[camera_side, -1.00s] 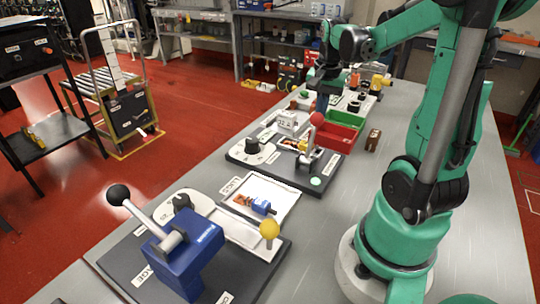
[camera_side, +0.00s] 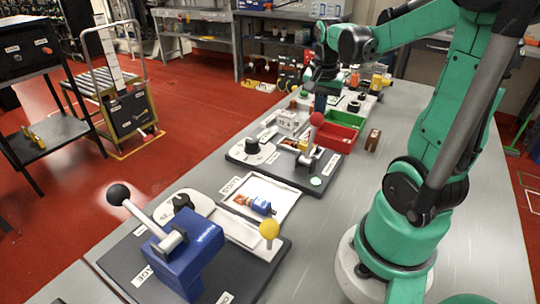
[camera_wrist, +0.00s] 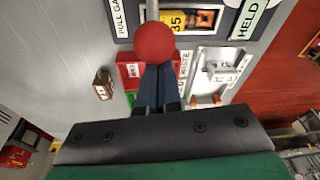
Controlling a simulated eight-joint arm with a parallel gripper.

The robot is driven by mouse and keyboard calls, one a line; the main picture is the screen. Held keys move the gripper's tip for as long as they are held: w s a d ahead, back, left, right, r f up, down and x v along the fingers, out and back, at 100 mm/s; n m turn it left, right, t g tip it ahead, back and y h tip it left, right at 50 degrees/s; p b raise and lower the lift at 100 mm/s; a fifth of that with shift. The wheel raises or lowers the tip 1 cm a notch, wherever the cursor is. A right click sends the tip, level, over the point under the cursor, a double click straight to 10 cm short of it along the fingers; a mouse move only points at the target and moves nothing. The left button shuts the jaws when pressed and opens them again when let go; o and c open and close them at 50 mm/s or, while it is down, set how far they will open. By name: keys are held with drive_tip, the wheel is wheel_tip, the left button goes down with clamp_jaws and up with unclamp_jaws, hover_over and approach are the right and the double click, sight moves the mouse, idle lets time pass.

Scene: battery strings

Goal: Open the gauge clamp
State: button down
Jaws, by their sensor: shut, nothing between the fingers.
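The pull gauge fixture (camera_side: 285,160) is a dark plate in the middle of the bench. Its clamp lever, topped by a red ball (camera_side: 316,119), stands nearly upright beside a small orange and yellow part. My gripper (camera_wrist: 157,75) is shut and empty. In the side view my gripper (camera_side: 320,106) is close to the ball; whether they touch cannot be told.
Red bin (camera_side: 338,139) and green bin (camera_side: 348,119) stand just behind the fixture. A small brown block (camera_side: 373,140) lies to their right. Nearer, a blue crimp-like unit (camera_side: 187,258) has a black-knobbed lever and a yellow ball post (camera_side: 269,230). The bench's right side is mostly clear.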

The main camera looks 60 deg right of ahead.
drive_tip(key=shift+a, duration=0.15)
drive_tip(key=shift+a+r+h, duration=0.35)
drive_tip(key=shift+a+h, duration=0.45)
drive_tip(key=shift+h, duration=0.2)
drive_tip(key=a+h, duration=0.2)
drive_tip(key=a, duration=0.1)
drive_tip(key=a+h, duration=0.1)
drive_tip(key=h, duration=0.1)
drive_tip(key=shift+a+r, duration=0.2)
drive_tip(key=shift+r, duration=0.2)
drive_tip(key=shift+a+f+h, duration=0.15)
drive_tip(key=shift+a+h, duration=0.4)
drive_tip(key=shift+a, duration=0.3)
drive_tip(key=shift+a+f+h, duration=0.1)
drive_tip(key=shift+a+h, duration=0.45)
drive_tip(key=shift+a, duration=0.3)
